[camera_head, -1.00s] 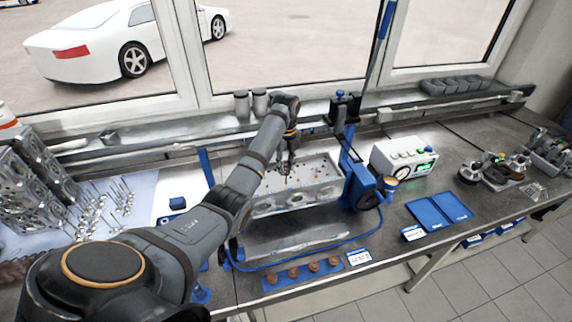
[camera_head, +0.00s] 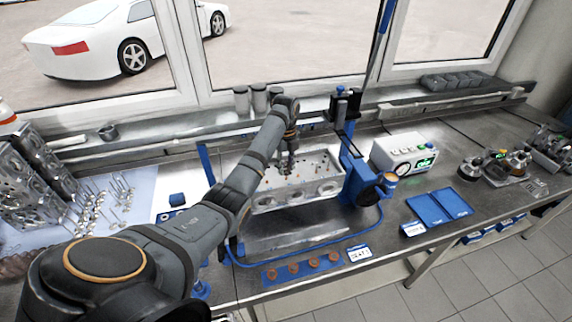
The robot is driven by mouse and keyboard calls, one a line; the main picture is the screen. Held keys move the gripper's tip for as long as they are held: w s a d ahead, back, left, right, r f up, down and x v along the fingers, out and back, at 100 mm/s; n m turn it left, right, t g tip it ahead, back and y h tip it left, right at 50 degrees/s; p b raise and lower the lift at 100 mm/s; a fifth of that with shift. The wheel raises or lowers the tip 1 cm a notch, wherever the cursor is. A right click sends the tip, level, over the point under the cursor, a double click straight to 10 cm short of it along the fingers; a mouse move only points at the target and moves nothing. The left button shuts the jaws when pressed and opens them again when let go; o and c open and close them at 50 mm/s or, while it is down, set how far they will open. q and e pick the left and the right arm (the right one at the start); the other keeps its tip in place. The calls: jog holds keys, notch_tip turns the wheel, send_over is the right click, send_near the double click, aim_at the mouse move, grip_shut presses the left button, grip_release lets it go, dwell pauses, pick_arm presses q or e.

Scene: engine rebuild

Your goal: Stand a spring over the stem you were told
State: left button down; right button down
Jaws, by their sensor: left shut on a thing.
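The cylinder head (camera_head: 322,188) sits on a blue-framed stand at the middle of the bench, with small stems and holes across its top. My left arm reaches in from the left, and my left gripper (camera_head: 288,170) points down over the left part of the head. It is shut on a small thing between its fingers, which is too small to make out. My right gripper is out of view.
A gauge box (camera_head: 404,154) with a green display stands right of the head, beside the stand's blue clamp (camera_head: 360,184). Flat blue trays (camera_head: 440,206) lie further right. Loose valves (camera_head: 102,208) lie on a pale mat at left, beside metal blocks (camera_head: 30,172).

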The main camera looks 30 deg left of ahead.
pick_arm(q)
jog(key=shift+f+b, duration=0.35)
jog(key=shift+f, duration=0.8)
jog(key=c, duration=1)
grip_release()
